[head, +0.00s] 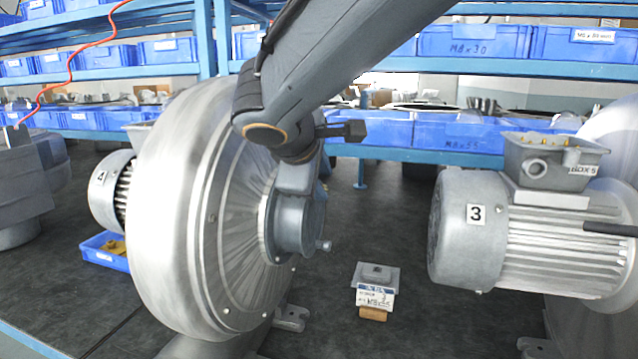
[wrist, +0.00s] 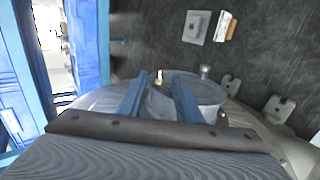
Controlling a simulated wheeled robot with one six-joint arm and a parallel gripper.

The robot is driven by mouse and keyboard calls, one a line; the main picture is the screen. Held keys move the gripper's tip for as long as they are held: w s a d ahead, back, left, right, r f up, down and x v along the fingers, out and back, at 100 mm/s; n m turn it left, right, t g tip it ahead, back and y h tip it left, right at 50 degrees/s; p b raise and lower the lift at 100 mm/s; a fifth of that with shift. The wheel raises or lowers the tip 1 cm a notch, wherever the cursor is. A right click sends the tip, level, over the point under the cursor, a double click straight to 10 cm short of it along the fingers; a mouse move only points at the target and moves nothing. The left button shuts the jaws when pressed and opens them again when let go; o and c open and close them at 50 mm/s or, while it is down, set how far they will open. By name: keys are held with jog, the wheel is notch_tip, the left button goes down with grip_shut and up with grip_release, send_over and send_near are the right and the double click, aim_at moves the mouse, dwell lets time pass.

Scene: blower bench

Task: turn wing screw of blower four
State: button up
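Blower four is the large silver round housing (head: 195,205) left of centre in the head view, with a motor marked 4 (head: 103,180) behind it. A blue-grey hub (head: 298,222) with a small grey knob (head: 325,246) stands out from its face. In the wrist view the hub (wrist: 205,92) lies under and between the blue fingers of my gripper (wrist: 159,82). The fingers are apart. A small brass-coloured piece (wrist: 158,77), perhaps the wing screw, shows between the fingertips; I cannot tell whether they touch it. In the head view my arm hides the fingers.
A motor marked 3 (head: 475,230) stands at right with a terminal box (head: 555,160) on top. A small labelled box (head: 375,285) sits on the dark surface between the blowers. Shelves with blue bins (head: 470,135) run along the back.

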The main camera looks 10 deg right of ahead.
jog(key=shift+x, duration=1.1)
grip_shut()
